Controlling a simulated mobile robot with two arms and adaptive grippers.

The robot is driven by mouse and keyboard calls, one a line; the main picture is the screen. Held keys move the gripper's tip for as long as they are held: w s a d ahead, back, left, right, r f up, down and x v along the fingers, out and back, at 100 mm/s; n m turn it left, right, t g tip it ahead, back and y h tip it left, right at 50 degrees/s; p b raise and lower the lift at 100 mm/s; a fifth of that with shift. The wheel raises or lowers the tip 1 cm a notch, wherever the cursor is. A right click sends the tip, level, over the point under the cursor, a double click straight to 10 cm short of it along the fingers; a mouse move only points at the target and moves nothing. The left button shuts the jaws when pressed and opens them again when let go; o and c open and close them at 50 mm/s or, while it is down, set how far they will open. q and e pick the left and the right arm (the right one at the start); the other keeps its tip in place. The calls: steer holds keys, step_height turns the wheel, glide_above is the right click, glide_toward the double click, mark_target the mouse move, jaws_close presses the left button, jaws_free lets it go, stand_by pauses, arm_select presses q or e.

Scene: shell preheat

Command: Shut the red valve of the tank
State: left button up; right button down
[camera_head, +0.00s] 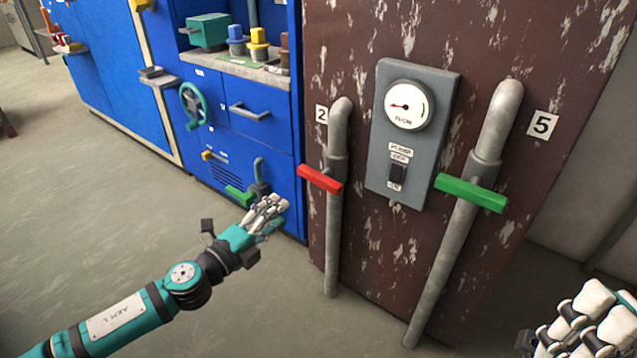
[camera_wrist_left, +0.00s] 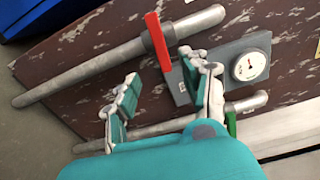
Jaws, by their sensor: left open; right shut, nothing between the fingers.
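The red valve handle (camera_head: 320,178) sits across the left grey pipe (camera_head: 335,225) on the rusty brown tank (camera_head: 430,25), near the label "2". In the left wrist view the red handle (camera_wrist_left: 157,42) also stands crosswise to its pipe (camera_wrist_left: 90,68). My left gripper (camera_head: 272,207) is left of and a little below the handle, apart from it. In the left wrist view its fingers (camera_wrist_left: 160,80) are spread and empty, with the handle beyond them, toward the upper finger. My right gripper (camera_head: 590,318) is at the lower right corner, partly cut off, shut and empty.
A green handle (camera_head: 471,193) crosses the right pipe, near label "5". A grey panel (camera_head: 418,75) with a gauge (camera_head: 408,105) and switch sits between the pipes. A blue cabinet (camera_head: 250,142) with a green wheel (camera_head: 194,104) stands left of the tank. The floor at left is clear.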

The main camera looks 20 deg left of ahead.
mark_target(316, 182)
arm_select(q)
steer(key=b+x, duration=0.1)
steer(key=x, duration=1.4)
steer(key=shift+w+d, duration=0.1)
steer(key=shift+w, duration=0.15)
steer(key=shift+c, duration=0.4)
jaws_close()
